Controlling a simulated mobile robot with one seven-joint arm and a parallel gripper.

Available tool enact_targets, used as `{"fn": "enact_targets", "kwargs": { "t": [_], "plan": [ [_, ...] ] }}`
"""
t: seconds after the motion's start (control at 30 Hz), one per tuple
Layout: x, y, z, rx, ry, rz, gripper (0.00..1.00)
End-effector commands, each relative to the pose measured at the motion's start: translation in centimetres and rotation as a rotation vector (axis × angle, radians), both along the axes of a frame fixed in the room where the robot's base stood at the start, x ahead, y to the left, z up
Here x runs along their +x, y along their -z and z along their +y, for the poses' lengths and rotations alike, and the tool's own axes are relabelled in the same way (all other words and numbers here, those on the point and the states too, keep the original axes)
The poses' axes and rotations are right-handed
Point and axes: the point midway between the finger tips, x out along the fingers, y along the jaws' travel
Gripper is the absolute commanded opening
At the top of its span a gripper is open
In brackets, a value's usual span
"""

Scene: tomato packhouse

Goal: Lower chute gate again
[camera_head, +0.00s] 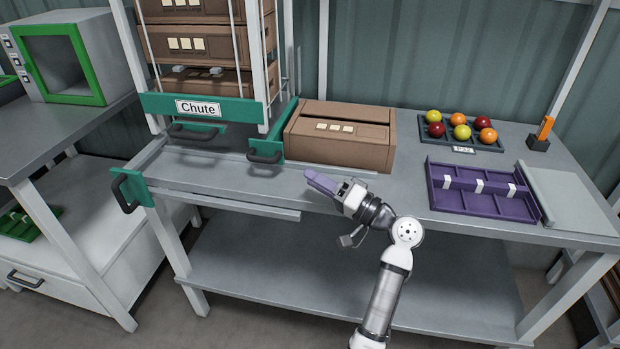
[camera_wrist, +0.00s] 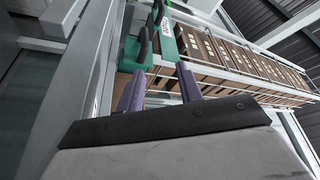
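The chute (camera_head: 197,108) is a white-framed rack with a green front bar labelled "Chute". A black handle (camera_head: 193,131) sits just under this bar. Two more green plates carry black handles: one (camera_head: 281,142) by the chute's right post, one (camera_head: 130,190) at the bench's left end. I cannot tell which part is the gate, or its exact height. My gripper (camera_head: 322,183) is above the bench, right of the chute and apart from every handle. Its purple fingers (camera_wrist: 158,90) are spread and empty in the wrist view. Green plates and handles (camera_wrist: 135,52) show beyond the fingers.
Brown cartons (camera_head: 195,45) are stacked in the chute. Another carton (camera_head: 340,138) lies on the bench (camera_head: 400,200) behind my gripper. A tray of tomatoes (camera_head: 460,147) and a purple divided tray (camera_head: 480,200) stand to the right. Rails (camera_head: 225,203) edge the bench's left part.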

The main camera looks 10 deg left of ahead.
Motion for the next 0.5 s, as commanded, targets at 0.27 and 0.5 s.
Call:
{"fn": "enact_targets", "kwargs": {
  "t": [0.27, 0.5],
  "plan": [
    [-0.6, 0.8, -2.1, -0.001, 0.007, 0.006, 0.36],
    [-1.1, 1.2, -3.6, -0.001, 0.008, 0.007, 0.36]
  ]
}}
